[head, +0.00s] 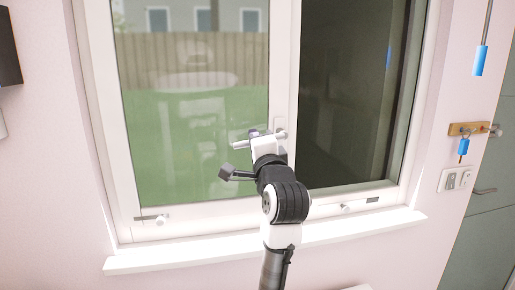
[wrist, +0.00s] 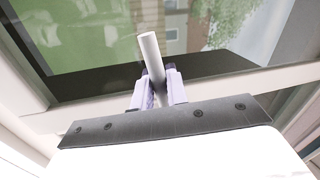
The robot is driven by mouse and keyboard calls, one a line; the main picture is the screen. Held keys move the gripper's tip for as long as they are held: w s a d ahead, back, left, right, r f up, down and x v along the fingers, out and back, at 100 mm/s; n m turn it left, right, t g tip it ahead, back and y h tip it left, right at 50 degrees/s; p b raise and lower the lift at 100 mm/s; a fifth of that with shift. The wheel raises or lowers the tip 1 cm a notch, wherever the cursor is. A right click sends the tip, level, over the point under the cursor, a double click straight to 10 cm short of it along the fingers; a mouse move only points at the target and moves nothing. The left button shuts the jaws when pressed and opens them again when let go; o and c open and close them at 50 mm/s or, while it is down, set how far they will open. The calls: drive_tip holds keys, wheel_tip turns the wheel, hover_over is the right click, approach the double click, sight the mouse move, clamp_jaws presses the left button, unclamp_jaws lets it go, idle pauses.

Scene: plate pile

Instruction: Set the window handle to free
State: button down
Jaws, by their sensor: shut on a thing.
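The window handle is a pale round bar (wrist: 150,50) that runs between my fingers in the wrist view and sticks out beyond them. In the head view its free end (head: 239,145) shows left of my gripper, roughly level. A pale mounting plate (head: 278,123) is on the middle upright of the window, just right of my gripper. My gripper (head: 262,137) is shut on the handle; its fingers (wrist: 157,75) sit on both sides of the bar in the wrist view. My gripper hides the middle of the handle in the head view.
A white sill (head: 150,261) runs below the window frame (head: 95,110). Small stays with pegs sit at the lower left (head: 151,218) and lower right (head: 346,208). On the right are a key rack (head: 468,128), a wall socket (head: 456,179) and a grey-green door (head: 490,220).

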drive_tip(key=shift+r+m+h, duration=0.4)
drive_tip(key=shift+r+m, duration=0.15)
drive_tip(key=shift+m, duration=0.45)
drive_tip(key=c, duration=1.5)
unclamp_jaws()
drive_tip(key=shift+o, duration=0.2)
drive_tip(key=shift+s, duration=0.1)
drive_tip(key=shift+s+d+f, duration=0.1)
drive_tip(key=shift+s, duration=0.15)
drive_tip(key=b+v, duration=0.5)
drive_tip(key=v, duration=0.8)
drive_tip(key=shift+f, duration=0.15)
